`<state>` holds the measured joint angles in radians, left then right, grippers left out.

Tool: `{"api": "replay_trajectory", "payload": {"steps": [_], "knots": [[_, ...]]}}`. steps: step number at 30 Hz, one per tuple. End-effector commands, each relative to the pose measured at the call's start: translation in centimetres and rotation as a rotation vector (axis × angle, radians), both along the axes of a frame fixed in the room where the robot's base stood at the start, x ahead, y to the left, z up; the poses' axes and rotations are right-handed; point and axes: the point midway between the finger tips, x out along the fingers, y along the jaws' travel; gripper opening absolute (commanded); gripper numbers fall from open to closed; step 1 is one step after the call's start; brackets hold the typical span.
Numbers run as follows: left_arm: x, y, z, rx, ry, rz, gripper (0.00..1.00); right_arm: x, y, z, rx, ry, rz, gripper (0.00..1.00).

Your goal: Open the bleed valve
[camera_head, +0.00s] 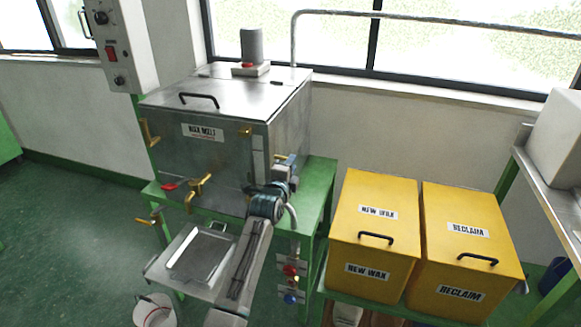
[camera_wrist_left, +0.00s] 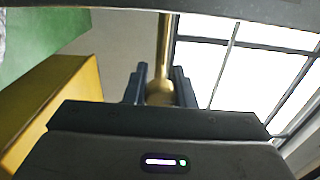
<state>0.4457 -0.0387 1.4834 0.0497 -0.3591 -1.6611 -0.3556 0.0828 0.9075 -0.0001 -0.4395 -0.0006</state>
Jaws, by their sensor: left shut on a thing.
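The steel wax melt tank (camera_head: 225,155) stands on a green frame, with a brass tap (camera_head: 200,184) and a red-handled valve (camera_head: 170,186) low on its front. My left gripper (camera_head: 285,162) is at the tank's right side, at the end of my arm from below. It is shut on a brass handle (camera_wrist_left: 164,40), which runs up from between the two dark fingers in the left wrist view (camera_wrist_left: 160,88). The valve body behind the gripper is mostly hidden in the head view, so I cannot tell how far it is turned. My right gripper is not in view.
Two yellow bins, new wax (camera_head: 372,240) and reclaim (camera_head: 462,250), stand right of the tank. Red and blue valves (camera_head: 290,284) hang below the tank's frame. A steel tray (camera_head: 200,255) sits in front, with a white bucket (camera_head: 153,312) below. A control box (camera_head: 112,45) is upper left.

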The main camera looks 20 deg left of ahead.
Motion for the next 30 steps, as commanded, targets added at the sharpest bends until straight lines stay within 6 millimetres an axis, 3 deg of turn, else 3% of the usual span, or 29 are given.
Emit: {"api": "replay_trajectory", "payload": {"steps": [12,13,16,25,30], "knots": [[0.0,0.0,-0.1,0.008,0.002,0.000,0.00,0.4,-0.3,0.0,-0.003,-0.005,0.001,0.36],[0.0,0.0,-0.1,0.008,0.002,0.000,0.27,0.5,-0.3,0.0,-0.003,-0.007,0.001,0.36],[0.0,0.0,-0.1,0.007,0.002,0.000,0.45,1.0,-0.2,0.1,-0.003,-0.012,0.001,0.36],[-0.1,0.0,-0.1,0.006,0.001,0.000,0.45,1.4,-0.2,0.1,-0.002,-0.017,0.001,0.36],[-1.7,0.0,-0.2,0.006,0.001,0.000,0.45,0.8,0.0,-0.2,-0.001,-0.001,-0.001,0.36]]}}
